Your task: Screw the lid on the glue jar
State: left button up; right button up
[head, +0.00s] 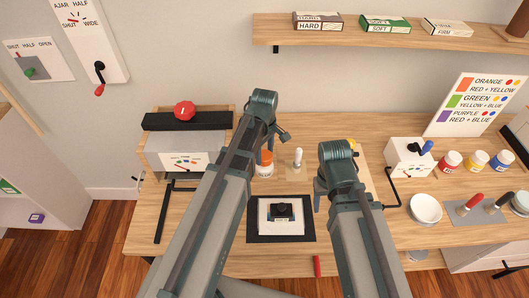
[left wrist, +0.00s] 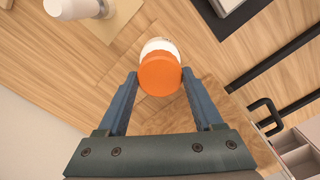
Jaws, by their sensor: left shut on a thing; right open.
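The glue jar (head: 264,171) is a small white jar with a label, standing on the desk behind my left forearm. Its orange lid (head: 265,156) shows on top of it. In the left wrist view the lid (left wrist: 160,76) sits between the fingertips of my left gripper (left wrist: 159,74), which is shut on it. The white jar body (left wrist: 160,46) shows just beyond the lid. I cannot tell how far the lid is threaded. My right gripper (head: 322,190) is open and low over the desk, right of the black-framed pad; its own arm partly hides it.
A white-tipped upright item (head: 297,159) stands on a tan mat right of the jar. A black-framed pad (head: 251,230) lies in front. A box with a red knob (head: 184,110) stands left; paint jars (head: 476,160) and a white bowl (head: 425,207) stand right.

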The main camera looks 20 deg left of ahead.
aim_at(265, 155)
pick_arm(q)
jog(key=shift+f+b, duration=0.8)
jog(key=shift+f, duration=0.1)
jog(key=o, duration=1.4)
jog(key=shift+c, duration=0.2)
jog(key=shift+r, duration=0.1)
notch_tip(265, 155, up, 14)
jog(key=p, duration=1.4)
jog(key=s+d+f+m+b, duration=0.2)
jog(key=s+d+m, duration=0.3)
jog(key=s+m, duration=0.2)
jog(key=s+d+f+m+y+b, duration=0.1)
jog(key=s+d+m, duration=0.4)
jog(key=m, duration=0.5)
jog(key=shift+s+d+f+b, duration=0.25)
jog(key=shift+s+f+b, duration=0.35)
jog(key=shift+s, duration=0.6)
